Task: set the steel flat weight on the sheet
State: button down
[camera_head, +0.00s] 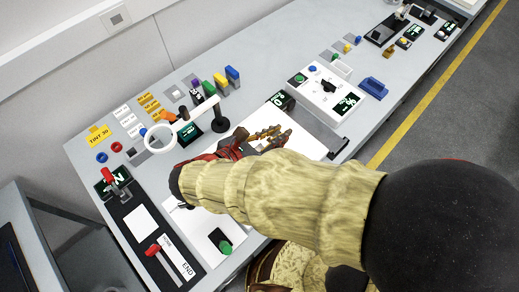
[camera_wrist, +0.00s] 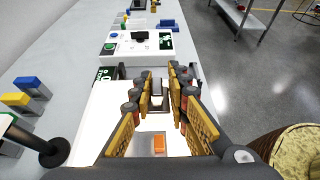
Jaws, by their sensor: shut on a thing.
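My gripper (camera_head: 265,137) is over the bright white sheet (camera_head: 310,139) in the middle of the bench. In the wrist view my gripper (camera_wrist: 164,88) has its yellow-padded fingers closed around a small grey piece, which looks like the steel flat weight (camera_wrist: 157,87). The fingers hide much of the weight, and I cannot make it out in the head view. The white sheet (camera_wrist: 98,122) spreads below the fingers in the wrist view. An orange block (camera_wrist: 159,144) shows low between the fingers. I cannot tell whether the weight touches the sheet.
A ring magnifier on a dark stand (camera_head: 220,124) stands left of my gripper. Beyond the sheet is a white instrument box (camera_head: 326,92) with a green display, and a blue tray (camera_head: 374,88). Coloured blocks (camera_head: 220,81) line the bench's wall side.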

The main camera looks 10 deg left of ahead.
jog(key=a+f+b, duration=0.1)
jog(key=a+f, duration=0.1)
jog(key=a+f+b, duration=0.1)
jog(key=a+f, duration=0.1)
jog(key=f, duration=0.1)
jog(key=shift+w+a+f, duration=0.1)
jog(key=shift+w+f, duration=0.05)
jog(key=shift+f, duration=0.05)
notch_tip(320, 180, down, 3)
jog(key=shift+a+f+b, duration=0.1)
jog(key=shift+f+b, duration=0.1)
jog(key=shift+b, duration=0.75)
jog(key=shift+r, duration=0.1)
jog(key=c, duration=1.8)
grip_release()
jog(key=shift+o, duration=0.4)
